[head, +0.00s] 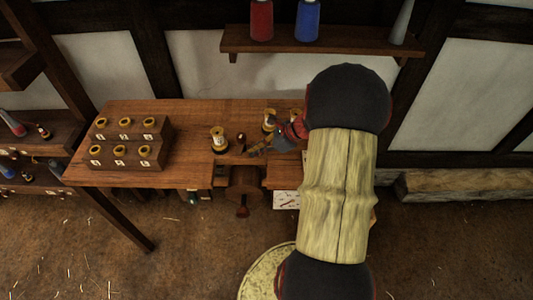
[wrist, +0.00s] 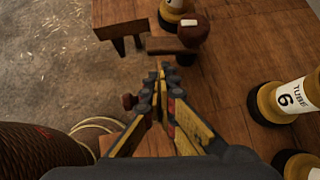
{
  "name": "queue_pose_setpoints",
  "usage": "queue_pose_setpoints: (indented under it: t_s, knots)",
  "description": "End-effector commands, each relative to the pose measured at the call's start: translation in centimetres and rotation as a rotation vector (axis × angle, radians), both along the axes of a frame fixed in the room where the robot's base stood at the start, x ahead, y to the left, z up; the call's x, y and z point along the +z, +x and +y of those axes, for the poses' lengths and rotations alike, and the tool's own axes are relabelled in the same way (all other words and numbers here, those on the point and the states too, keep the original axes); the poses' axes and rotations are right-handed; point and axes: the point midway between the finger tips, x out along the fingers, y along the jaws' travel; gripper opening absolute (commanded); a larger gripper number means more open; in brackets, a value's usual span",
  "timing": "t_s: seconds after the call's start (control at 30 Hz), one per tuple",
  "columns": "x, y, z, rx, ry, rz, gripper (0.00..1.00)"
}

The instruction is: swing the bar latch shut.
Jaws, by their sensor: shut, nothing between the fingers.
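My gripper (head: 257,150) is shut and empty, low over the front edge of the wooden bench (head: 200,112). In the wrist view its fingertips (wrist: 162,72) are together. Just beyond them is a dark wooden bar (wrist: 168,46) with a round dark red-brown knob (wrist: 194,32), which looks like the bar latch. In the head view the knob (head: 242,138) stands left of my fingertips, by the bench edge. The fingertips look close to the bar, but I cannot tell whether they touch it. The latch's full length and its catch are not clear.
A labelled tube (head: 219,138) stands left of the knob. Another (head: 269,120) stands behind my gripper. A stepped block (head: 130,143) with brass rings is at the bench's left. A shelf (head: 300,42) hangs above.

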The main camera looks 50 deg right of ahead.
Motion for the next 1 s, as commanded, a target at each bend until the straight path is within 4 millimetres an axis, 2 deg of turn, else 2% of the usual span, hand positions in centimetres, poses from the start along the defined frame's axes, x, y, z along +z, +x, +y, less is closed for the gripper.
queue_pose_setpoints:
  t_s: [0.2, 1.0]
  knots:
    - [-0.04, 0.94, 0.6, 0.001, 0.001, 0.0, 0.0]
    - [0.08, 1.0, 0.79, -0.075, 0.0, 0.0, 0.0]
